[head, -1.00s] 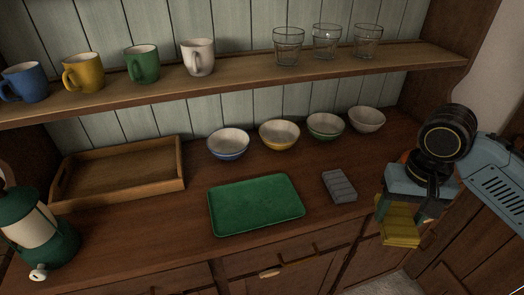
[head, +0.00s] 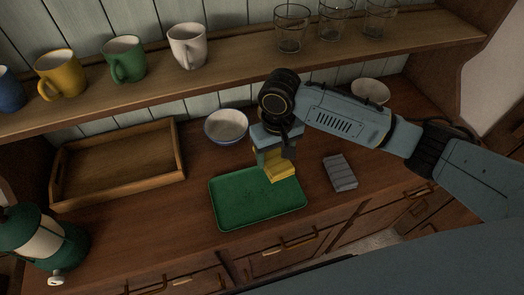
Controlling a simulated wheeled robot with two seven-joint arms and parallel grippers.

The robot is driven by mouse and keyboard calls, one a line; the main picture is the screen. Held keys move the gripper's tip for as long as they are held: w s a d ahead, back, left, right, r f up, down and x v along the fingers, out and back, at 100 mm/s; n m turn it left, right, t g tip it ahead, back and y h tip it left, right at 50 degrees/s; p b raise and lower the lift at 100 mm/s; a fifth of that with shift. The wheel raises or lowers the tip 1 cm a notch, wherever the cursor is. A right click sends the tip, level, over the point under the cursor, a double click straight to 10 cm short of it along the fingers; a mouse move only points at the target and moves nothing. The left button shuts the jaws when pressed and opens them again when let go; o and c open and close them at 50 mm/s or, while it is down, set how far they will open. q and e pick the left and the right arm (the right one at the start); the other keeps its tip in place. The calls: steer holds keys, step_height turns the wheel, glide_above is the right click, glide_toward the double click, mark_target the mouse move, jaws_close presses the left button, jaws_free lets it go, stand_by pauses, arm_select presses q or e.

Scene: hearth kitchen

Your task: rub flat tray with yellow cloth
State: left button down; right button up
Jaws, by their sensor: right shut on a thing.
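The flat green tray (head: 250,208) lies on the wooden counter in the middle of the head view. My right gripper (head: 272,160) is shut on the yellow cloth (head: 281,170) and holds it over the tray's back right part. I cannot tell whether the cloth touches the tray. My right arm reaches in from the right and hides part of the counter behind the tray. My left gripper is not in view.
A grey ribbed block (head: 340,173) lies right of the tray. A blue bowl (head: 226,126) and a pale bowl (head: 370,91) stand behind. A wooden tray (head: 118,192) and a green lantern (head: 38,236) are at left. Mugs and glasses stand on the shelf (head: 225,68).

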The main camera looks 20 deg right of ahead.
mark_target(266, 166)
steer(key=s+a+p, duration=0.1)
steer(key=p, duration=0.1)
steer(key=a+f+n+p, duration=0.1)
steer(key=a+p, duration=0.1)
steer(key=shift+s, duration=0.4)
arm_select(q)
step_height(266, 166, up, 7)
steer(key=p, duration=0.1)
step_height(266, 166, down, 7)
steer(key=b, duration=0.7)
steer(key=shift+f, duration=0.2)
arm_select(e)
steer(key=shift+n, duration=0.4)
steer(key=f, duration=0.7)
steer(key=shift+s+a+f, duration=0.1)
steer(key=shift+s+a, duration=0.15)
arm_select(q)
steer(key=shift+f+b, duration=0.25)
steer(key=shift+b, duration=0.1)
arm_select(e)
steer(key=shift+f, duration=1)
